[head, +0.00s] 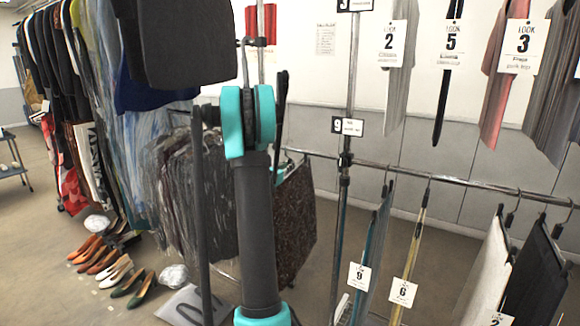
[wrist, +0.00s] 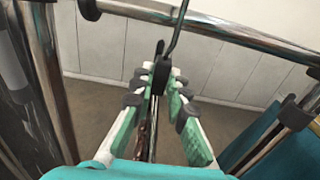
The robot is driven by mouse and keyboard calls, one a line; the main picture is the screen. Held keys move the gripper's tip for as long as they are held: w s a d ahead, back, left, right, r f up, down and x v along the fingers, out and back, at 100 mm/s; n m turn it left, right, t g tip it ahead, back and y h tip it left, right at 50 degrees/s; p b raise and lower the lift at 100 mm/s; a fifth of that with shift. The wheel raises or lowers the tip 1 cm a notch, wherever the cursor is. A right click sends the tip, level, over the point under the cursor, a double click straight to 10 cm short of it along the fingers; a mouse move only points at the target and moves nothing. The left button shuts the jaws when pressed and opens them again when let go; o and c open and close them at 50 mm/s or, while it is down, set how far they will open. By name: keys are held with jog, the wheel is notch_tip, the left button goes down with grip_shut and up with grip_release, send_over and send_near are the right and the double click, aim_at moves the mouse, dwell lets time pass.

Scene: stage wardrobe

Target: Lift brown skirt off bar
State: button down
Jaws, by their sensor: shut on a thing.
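The brown skirt (head: 296,225) is dark and speckled and hangs behind my arm in the head view, which hides its left part and most of its hanger. In the wrist view, my gripper (wrist: 158,80) is closed around the hanger (wrist: 161,72) at the black piece below its hook. A thin strip of brown shows below the hanger between the fingers. The hanger's hook (wrist: 179,28) rises past the bar (wrist: 225,38) and leaves the frame at the top, so I cannot tell whether it still rests on the bar.
Teal clothing (wrist: 258,135) hangs close at the right in the wrist view. Upright metal poles (head: 347,120) stand beside the skirt. Tagged garments (head: 408,255) hang along the lower rail (head: 450,182). Shoes (head: 115,270) stand on the floor at left.

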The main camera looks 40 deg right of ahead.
jog(key=shift+v, duration=2.8)
jog(key=v, duration=4.8)
